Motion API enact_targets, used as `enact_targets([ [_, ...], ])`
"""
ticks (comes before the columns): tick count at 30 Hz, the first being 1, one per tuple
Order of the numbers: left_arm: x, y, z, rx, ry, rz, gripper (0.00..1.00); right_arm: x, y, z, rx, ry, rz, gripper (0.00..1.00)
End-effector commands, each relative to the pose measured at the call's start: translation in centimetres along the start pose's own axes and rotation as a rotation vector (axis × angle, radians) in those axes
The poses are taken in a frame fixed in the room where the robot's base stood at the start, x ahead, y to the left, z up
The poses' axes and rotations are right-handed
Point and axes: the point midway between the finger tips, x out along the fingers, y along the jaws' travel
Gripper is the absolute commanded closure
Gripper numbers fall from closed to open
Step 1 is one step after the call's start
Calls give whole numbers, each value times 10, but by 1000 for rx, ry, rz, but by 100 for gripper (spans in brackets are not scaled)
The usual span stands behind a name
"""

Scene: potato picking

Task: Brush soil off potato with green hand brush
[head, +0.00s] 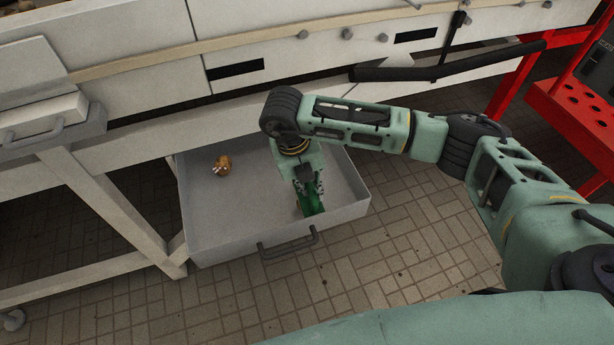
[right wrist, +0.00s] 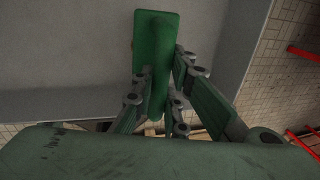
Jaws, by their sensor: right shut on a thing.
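A brown potato (head: 223,165) with a pale patch lies in the left back part of an open grey drawer (head: 222,241). My right gripper (head: 309,199) reaches down into the right part of the drawer and is shut on the green hand brush (head: 314,205). In the right wrist view the brush (right wrist: 155,50) stands out between the fingers of my right gripper (right wrist: 160,85), its flat green side to the camera. The brush is apart from the potato, to its right. Any bristles are hidden. My left gripper is not in view.
The drawer has a dark handle (head: 287,243) on its front wall and sits under a white machine frame (head: 110,205). A red perforated rack (head: 570,120) stands at the right. The drawer floor between potato and brush is clear. The tiled floor in front is free.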

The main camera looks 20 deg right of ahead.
Motion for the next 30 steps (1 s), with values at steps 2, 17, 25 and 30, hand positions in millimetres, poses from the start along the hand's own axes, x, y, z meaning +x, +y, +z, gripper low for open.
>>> enact_targets([
  [2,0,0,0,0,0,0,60,1,0,-2,-1,1,0,100],
  [17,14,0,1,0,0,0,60,-1,0,19,0,1,0,100],
  [25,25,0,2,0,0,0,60,0,0,33,2,-1,0,100],
  [30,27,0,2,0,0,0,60,-2,0,39,0,-1,0,100],
])
